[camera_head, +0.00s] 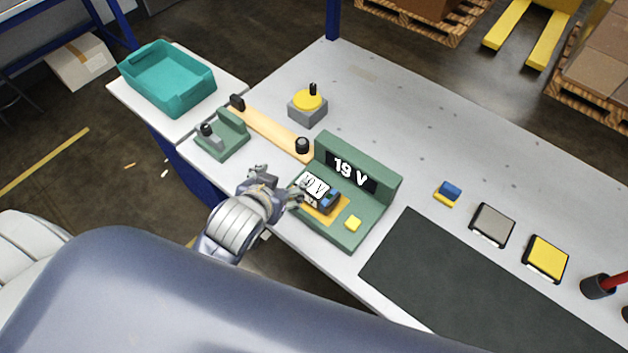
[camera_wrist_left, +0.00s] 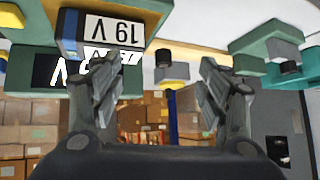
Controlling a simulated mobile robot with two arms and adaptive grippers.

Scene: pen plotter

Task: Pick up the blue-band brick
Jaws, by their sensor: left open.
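The blue-band brick (camera_head: 319,188) is dark with a white label and a blue band at its right end. It sits on the orange pad of a green test stand (camera_head: 385,180), whose display reads 19 V. My left gripper (camera_head: 281,181) is open and empty, just left of the brick. In its wrist view (camera_wrist_left: 157,78) one finger overlaps the brick's lower edge; I cannot tell whether they touch. My right gripper is not in view.
A small green fixture (camera_head: 222,139), a wooden bar (camera_head: 268,130) and a yellow-topped knob (camera_head: 308,102) stand behind my gripper. A teal bin (camera_head: 170,82) is at the far left. A black mat (camera_head: 470,285), a blue-yellow block (camera_head: 448,193) and two square pads lie to the right.

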